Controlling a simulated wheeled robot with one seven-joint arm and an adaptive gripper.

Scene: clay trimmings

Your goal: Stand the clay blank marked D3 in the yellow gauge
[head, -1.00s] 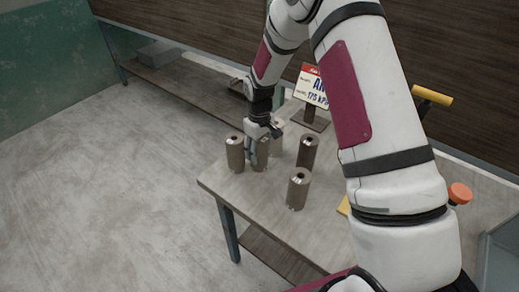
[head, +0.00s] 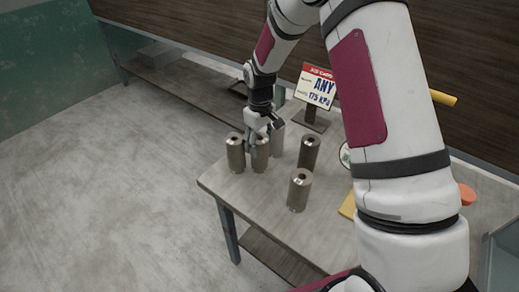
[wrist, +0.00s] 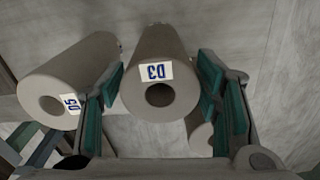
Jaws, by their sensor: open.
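The clay blank marked D3 (wrist: 150,60) is a grey-brown cylinder with a hole in its end and a white label. In the wrist view it lies between the two fingers of my open gripper (wrist: 163,98), with no clear contact. In the head view my gripper (head: 262,138) is over a blank (head: 260,158) in the left group, apparently the same one; its label does not show there. A flat yellow piece (head: 348,206), perhaps the yellow gauge, shows beside my arm, which hides most of it.
The blank marked D5 (wrist: 75,75) stands close on the left, near one finger. Another blank (wrist: 199,133) is partly behind the right finger. More blanks (head: 309,152) (head: 299,190) stand on the table (head: 265,215). A sign (head: 317,87) stands behind. An orange knob (head: 467,195) is at right.

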